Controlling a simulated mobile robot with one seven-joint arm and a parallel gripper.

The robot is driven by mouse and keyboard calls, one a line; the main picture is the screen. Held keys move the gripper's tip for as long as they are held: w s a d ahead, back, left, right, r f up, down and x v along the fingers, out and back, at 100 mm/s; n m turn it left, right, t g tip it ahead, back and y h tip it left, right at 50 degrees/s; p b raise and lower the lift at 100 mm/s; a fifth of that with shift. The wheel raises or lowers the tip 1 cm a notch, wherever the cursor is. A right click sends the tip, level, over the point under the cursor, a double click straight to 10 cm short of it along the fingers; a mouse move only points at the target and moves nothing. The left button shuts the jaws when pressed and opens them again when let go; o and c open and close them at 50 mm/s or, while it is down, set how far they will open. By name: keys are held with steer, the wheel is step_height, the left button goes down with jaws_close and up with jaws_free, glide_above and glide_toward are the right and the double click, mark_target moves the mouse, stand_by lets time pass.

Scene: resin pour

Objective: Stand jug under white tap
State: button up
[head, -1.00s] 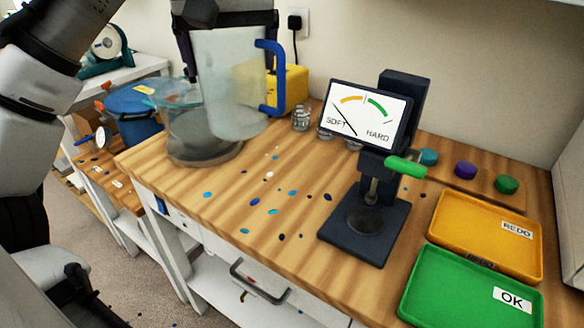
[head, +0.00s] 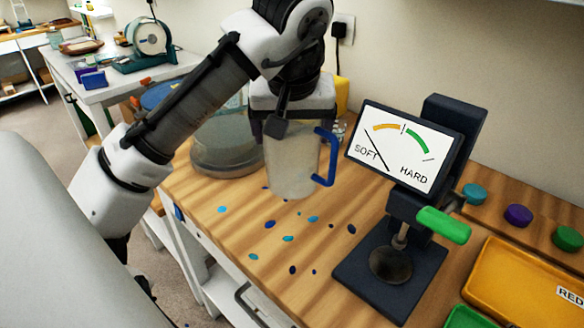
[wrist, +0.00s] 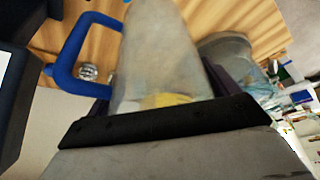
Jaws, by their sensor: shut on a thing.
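The jug (head: 291,163) is a cloudy, see-through vessel with a blue handle (head: 329,157) on its right side. My gripper (head: 291,118) is shut on the jug near its top and holds it upright or nearly so over the wooden bench. I cannot tell how far its base is above the bench. In the wrist view the jug (wrist: 165,55) fills the middle, with the blue handle (wrist: 68,62) at left. I make out no white tap in these frames.
A clear round vessel (head: 222,150) stands behind my arm at the bench's left. A hardness gauge (head: 405,150) stands to the right, with a green lever (head: 443,225). Orange (head: 520,290) and green (head: 466,318) trays lie at front right. Small coloured drops dot the bench (head: 255,215).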

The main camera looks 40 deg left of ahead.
mark_target(291, 166)
steer(key=shift+f, duration=3.6)
steer(key=shift+f, duration=0.1)
steer(key=o, duration=0.6)
steer(key=shift+f, duration=0.1)
steer(key=shift+o, duration=1.2)
